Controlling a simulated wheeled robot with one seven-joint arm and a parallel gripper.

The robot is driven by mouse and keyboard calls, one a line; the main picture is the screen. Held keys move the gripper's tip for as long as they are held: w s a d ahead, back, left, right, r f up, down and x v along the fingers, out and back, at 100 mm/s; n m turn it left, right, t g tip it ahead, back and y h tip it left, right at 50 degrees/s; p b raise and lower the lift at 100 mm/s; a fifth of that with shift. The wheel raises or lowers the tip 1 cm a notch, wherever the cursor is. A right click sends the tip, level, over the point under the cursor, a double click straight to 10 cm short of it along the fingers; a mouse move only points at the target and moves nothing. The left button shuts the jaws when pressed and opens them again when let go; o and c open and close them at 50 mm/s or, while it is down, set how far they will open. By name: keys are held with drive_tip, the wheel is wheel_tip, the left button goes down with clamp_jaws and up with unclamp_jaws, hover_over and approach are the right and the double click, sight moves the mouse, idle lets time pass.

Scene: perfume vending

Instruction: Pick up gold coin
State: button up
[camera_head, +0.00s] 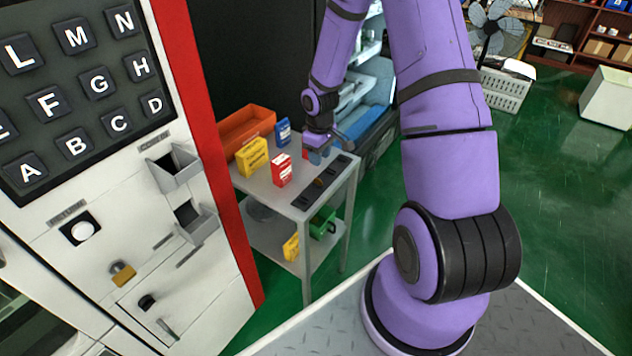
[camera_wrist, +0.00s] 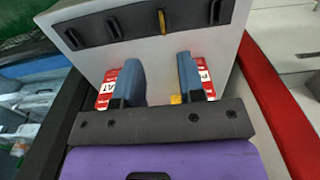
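The gold coin (camera_wrist: 162,21) stands on edge in a slot of a black coin holder (camera_wrist: 139,26) on the grey table, at the top of the wrist view. In the head view the coin (camera_head: 319,182) is a tiny gold spot on the holder (camera_head: 306,199). In the head view my gripper (camera_head: 319,155) is above the table, behind the holder. The coin lies ahead of the fingertips, roughly in line with the gap between them.
Red boxes (camera_head: 281,170), a yellow box (camera_head: 252,157), a blue box (camera_head: 283,132) and an orange bin (camera_head: 246,130) stand on the table. Red boxes also show beside my fingers in the wrist view (camera_wrist: 110,87). The vending machine (camera_head: 130,240) is at left.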

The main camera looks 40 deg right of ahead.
sight(319, 179)
drive_tip(key=shift+s+a+f, duration=0.1)
drive_tip(key=shift+a+f, duration=0.05)
drive_tip(key=shift+f, duration=4.4)
clamp_jaws()
